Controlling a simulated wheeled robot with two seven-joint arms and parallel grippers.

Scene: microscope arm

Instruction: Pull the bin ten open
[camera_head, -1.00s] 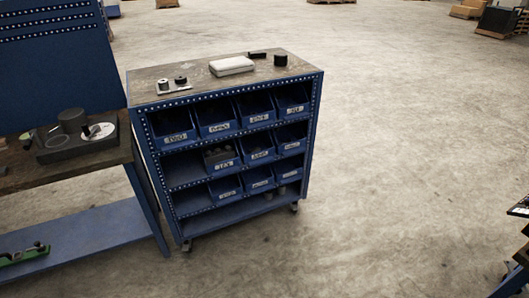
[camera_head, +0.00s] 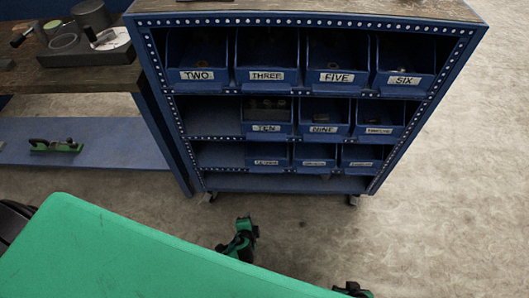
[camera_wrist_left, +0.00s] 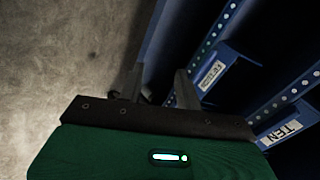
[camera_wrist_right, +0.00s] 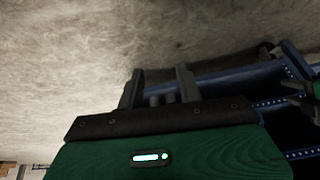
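The bin ten (camera_head: 267,116) is a blue bin labelled TEN, holding dark items. It sits in the middle row of the blue rack, left of bin nine (camera_head: 323,117), with an empty space on its left. Its label also shows at the lower right of the left wrist view (camera_wrist_left: 281,134). My left gripper (camera_head: 250,226) is low in front of the rack, below bin ten and apart from it. Its fingers are spread and empty in the left wrist view (camera_wrist_left: 160,82). My right gripper (camera_head: 352,290) is at the bottom edge, partly cut off. Its fingers are apart and empty in the right wrist view (camera_wrist_right: 157,88).
The blue rack (camera_head: 300,20) holds several other labelled bins above, beside and below bin ten. A workbench (camera_head: 85,77) with a lower blue shelf (camera_head: 100,140) stands at its left. The floor (camera_head: 450,210) on the right is clear.

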